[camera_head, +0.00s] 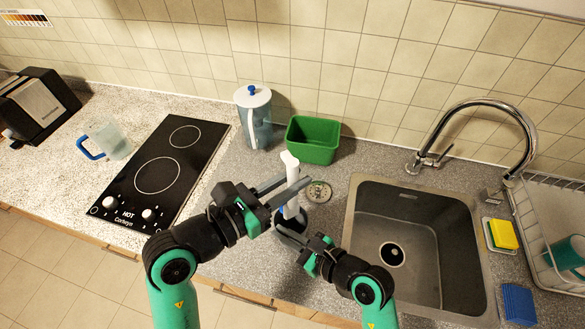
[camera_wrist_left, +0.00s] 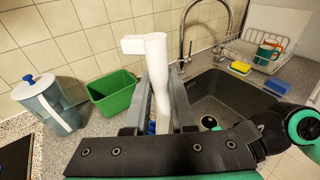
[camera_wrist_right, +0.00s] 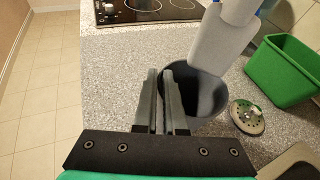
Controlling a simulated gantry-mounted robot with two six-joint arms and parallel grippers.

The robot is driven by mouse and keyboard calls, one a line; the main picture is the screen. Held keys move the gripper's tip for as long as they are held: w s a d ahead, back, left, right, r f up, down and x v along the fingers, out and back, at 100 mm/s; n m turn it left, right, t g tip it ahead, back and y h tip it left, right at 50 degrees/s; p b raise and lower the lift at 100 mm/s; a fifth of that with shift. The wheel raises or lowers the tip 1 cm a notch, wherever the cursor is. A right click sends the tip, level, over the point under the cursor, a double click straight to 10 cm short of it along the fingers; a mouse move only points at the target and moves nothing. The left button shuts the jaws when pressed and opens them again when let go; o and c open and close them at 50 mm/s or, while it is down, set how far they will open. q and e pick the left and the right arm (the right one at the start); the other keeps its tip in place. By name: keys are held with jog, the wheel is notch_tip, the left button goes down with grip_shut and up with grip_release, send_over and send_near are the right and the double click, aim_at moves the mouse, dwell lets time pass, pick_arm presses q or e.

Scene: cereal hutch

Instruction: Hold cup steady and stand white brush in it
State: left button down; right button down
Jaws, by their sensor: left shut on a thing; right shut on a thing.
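The white brush (camera_head: 289,163) is upright, and my left gripper (camera_head: 278,191) is shut on its handle. In the left wrist view the brush (camera_wrist_left: 158,75) stands between the fingers (camera_wrist_left: 159,85). The dark grey cup (camera_wrist_right: 208,98) shows at the middle of the right wrist view, its mouth open upward. My right gripper (camera_wrist_right: 162,98) is shut on the cup's wall at the rim. The brush's wide pale lower end (camera_wrist_right: 220,42) is over the cup's mouth and overlaps its far rim in that view. I cannot tell whether it is inside.
A round patterned disc (camera_head: 318,191) lies right of the cup. A green bin (camera_head: 314,140) and a lidded pitcher (camera_head: 254,118) stand behind. The sink (camera_head: 413,235) is at right, beside a dish rack (camera_head: 545,225). The hob (camera_head: 160,172) and a glass jug (camera_head: 108,139) are at left.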

aim_at(290, 208)
pick_arm(q)
jog(key=shift+f, duration=4.85)
pick_arm(e)
jog(key=shift+s+f, duration=0.1)
jog(key=shift+f, duration=0.3)
pick_arm(q)
jog(key=c, duration=0.7)
grip_release()
jog(key=v, duration=1.2)
jog(key=shift+r, duration=0.15)
jog(key=shift+w, duration=0.1)
